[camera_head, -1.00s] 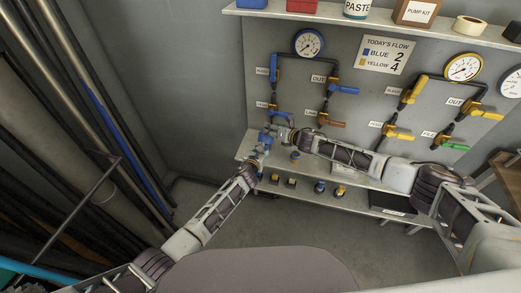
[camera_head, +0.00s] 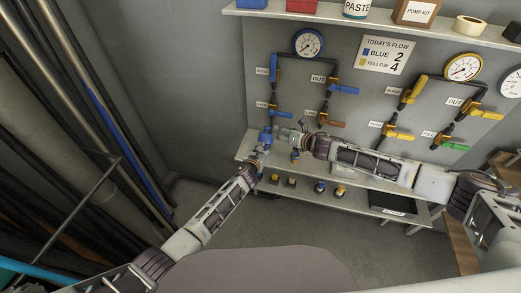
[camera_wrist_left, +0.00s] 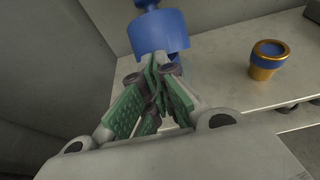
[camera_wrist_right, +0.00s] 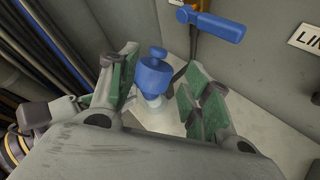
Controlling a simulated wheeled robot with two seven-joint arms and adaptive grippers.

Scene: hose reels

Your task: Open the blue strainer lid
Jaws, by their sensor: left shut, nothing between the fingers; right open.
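The blue strainer lid (camera_wrist_right: 155,76) is a round blue cap with a small knob on top, standing upright on a pale body. It also shows in the left wrist view (camera_wrist_left: 158,33) and small in the head view (camera_head: 265,137). My left gripper (camera_wrist_left: 160,68) is shut and empty, its tips just at the lid's lower near side; I cannot tell if they touch. In the head view my left gripper (camera_head: 261,152) is just below the lid. My right gripper (camera_wrist_right: 168,72) is open, its fingers apart with the lid showing between them; I cannot tell how close it is.
A blue valve handle (camera_wrist_right: 212,26) sticks out from the panel above the lid. A small brass and blue fitting (camera_wrist_left: 268,60) stands on the shelf (camera_wrist_left: 225,75) to the right. Yellow valve handles (camera_head: 399,135) and gauges (camera_head: 308,43) fill the panel. Dark hoses lean at the left.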

